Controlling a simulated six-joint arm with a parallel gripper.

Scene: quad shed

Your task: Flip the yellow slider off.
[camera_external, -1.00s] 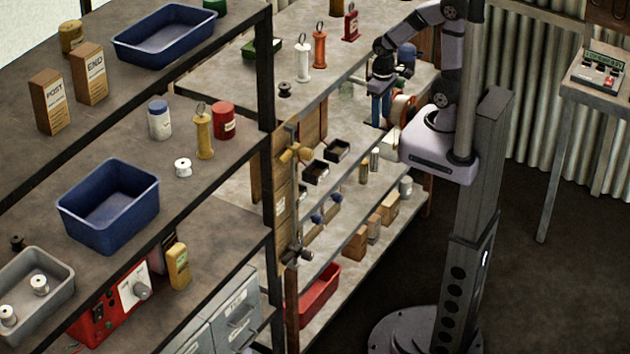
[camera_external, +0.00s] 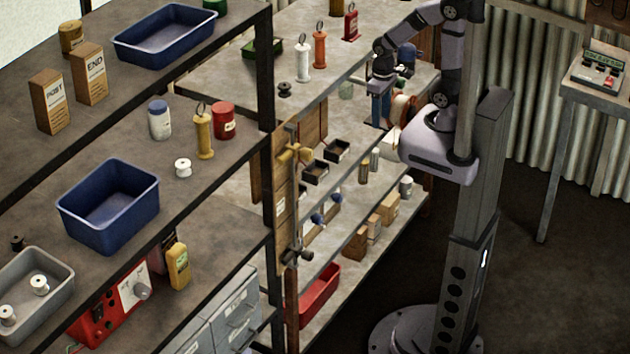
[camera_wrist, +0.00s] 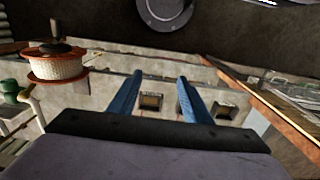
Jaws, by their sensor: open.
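A yellow fitting (camera_external: 293,155) is mounted on the upright wooden board (camera_external: 312,130) at the end of the middle shelves. It is small, and I cannot tell whether it is the yellow slider or how it is set. My gripper (camera_external: 381,118) is at the right end of the shelving, well to the right of the fitting and apart from it. In the wrist view my gripper (camera_wrist: 160,78) shows two blue fingers spread apart with nothing between them. The yellow fitting cannot be made out in the wrist view.
A spool (camera_wrist: 57,68) stands left of my fingers in the wrist view. Two small dark trays lie beyond the fingers; one tray (camera_wrist: 151,101) shows between them. Blue bins, such as this one (camera_external: 110,207), and jars stand on the left shelves. Open floor lies at the right.

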